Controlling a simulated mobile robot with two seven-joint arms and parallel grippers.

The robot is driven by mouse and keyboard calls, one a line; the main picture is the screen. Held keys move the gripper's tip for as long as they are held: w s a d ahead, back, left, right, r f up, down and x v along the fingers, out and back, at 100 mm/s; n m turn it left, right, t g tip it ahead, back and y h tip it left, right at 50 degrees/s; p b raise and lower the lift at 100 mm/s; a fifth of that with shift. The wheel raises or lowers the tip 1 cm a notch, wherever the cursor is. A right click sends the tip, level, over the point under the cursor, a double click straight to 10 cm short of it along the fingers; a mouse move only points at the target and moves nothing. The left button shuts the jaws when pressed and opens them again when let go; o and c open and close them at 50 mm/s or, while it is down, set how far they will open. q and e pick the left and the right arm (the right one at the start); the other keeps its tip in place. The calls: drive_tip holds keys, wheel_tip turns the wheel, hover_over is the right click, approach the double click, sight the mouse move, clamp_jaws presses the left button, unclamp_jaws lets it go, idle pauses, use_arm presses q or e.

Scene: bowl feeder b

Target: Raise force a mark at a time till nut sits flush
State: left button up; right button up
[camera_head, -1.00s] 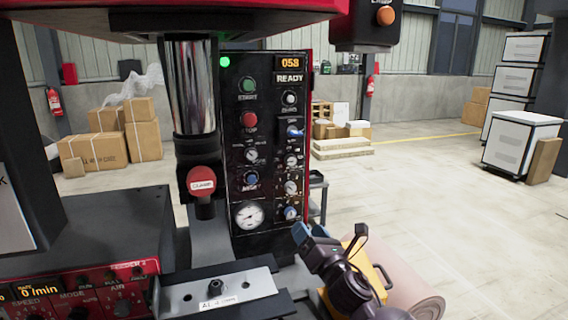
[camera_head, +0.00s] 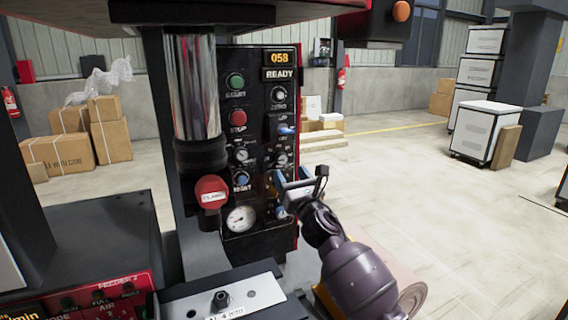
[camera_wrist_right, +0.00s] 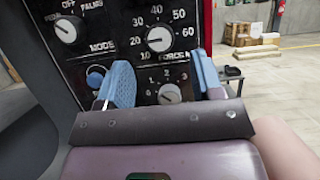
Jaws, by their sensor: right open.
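The press's black control panel (camera_head: 262,130) shows 058 and READY on its display. In the wrist view, the FORCE knob (camera_wrist_right: 159,38) has a scale from 10 to 60. My right gripper (camera_head: 298,180) is open and empty at the panel's right edge. Its two blue fingers, seen in the wrist view (camera_wrist_right: 161,65), point at the panel just below the FORCE knob, with a smaller knob (camera_wrist_right: 170,94) between them. A metal plate (camera_head: 250,291) under the press carries a dark round piece (camera_head: 221,299); I cannot tell if this is the nut or how it sits.
The press ram (camera_head: 193,90) with a red-faced part (camera_head: 211,192) stands left of the panel. The feeder (camera_head: 100,285) is at lower left.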

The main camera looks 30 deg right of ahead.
sight(283, 162)
use_arm(q)
drive_tip(key=shift+w+r, duration=0.35)
drive_tip(key=shift+w, duration=0.1)
use_arm(e)
drive_tip(key=shift+x, duration=2.4)
drive_tip(key=shift+c, duration=0.2)
drive_tip(key=c, duration=0.9)
use_arm(q)
drive_tip(key=shift+s+f, duration=0.15)
drive_tip(key=shift+s, duration=0.1)
use_arm(e)
drive_tip(key=shift+f, duration=0.1)
drive_tip(key=shift+m, duration=0.3)
